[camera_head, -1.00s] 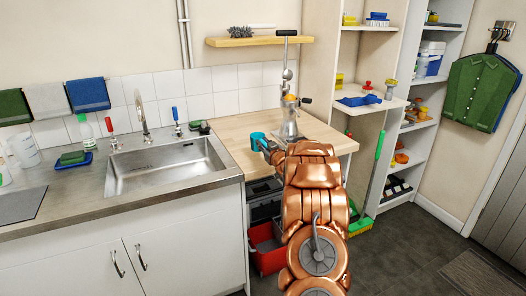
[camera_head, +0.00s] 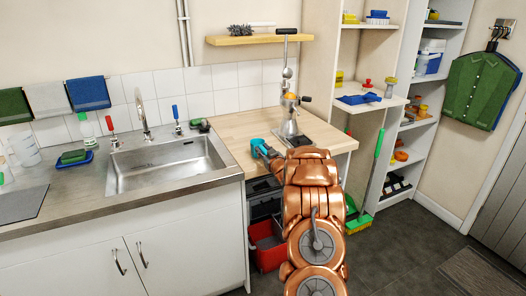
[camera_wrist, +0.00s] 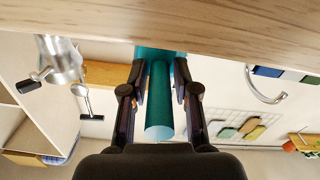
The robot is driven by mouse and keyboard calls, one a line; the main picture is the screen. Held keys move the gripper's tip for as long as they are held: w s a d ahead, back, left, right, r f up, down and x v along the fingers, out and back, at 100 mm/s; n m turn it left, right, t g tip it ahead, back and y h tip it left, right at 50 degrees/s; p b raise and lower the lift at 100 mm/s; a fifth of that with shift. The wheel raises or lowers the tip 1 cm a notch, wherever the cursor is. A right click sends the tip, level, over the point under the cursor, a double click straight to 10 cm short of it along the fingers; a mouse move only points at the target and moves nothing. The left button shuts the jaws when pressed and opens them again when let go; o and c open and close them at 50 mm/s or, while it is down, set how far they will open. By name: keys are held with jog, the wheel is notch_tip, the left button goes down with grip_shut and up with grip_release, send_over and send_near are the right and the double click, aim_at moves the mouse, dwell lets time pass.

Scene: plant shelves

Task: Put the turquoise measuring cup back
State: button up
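The turquoise measuring cup (camera_head: 257,146) is at the left part of the wooden worktop, low over it or on it; I cannot tell whether it touches. My gripper (camera_head: 268,153) reaches it from the right and front. In the wrist view, which appears upside down, my gripper (camera_wrist: 160,85) has its two dark fingers on either side of the cup's round turquoise handle (camera_wrist: 159,115), closed on it. The cup's body (camera_wrist: 158,52) is beyond the fingers, against the wood in the picture, and mostly hidden.
A metal juicer (camera_head: 289,122) stands on the wooden worktop (camera_head: 235,128) just right of the cup. The sink (camera_head: 165,165) is to the left. A wall shelf (camera_head: 255,41) hangs above. A red crate (camera_head: 267,256) is below. The worktop's back left is clear.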

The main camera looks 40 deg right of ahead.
jog(key=shift+o, duration=1)
jog(key=shift+r, duration=0.15)
jog(key=shift+s+a, duration=0.1)
jog(key=shift+s, duration=0.25)
jog(key=b+v, duration=0.3)
jog(key=v, duration=0.7)
jog(key=s+a+g+y, duration=0.1)
jog(key=s+a+g, duration=0.3)
jog(key=a, duration=0.7)
jog(key=s+a+g, duration=0.2)
jog(key=a+g, duration=0.4)
jog(key=a, duration=0.6)
jog(key=s+a+g+y, duration=0.2)
jog(key=s+a+g, duration=0.2)
jog(key=s+a, duration=0.9)
jog(key=s+a+n+g+y, duration=0.1)
jog(key=s+a+g, duration=0.3)
jog(key=s+a, duration=0.9)
jog(key=s+r+y, duration=0.1)
jog(key=s, duration=0.5)
jog(key=shift+s+a+n+g+y, duration=0.25)
jog(key=shift+a+n+g+y, duration=0.05)
jog(key=shift+g+y, duration=0.1)
jog(key=shift+r, duration=0.1)
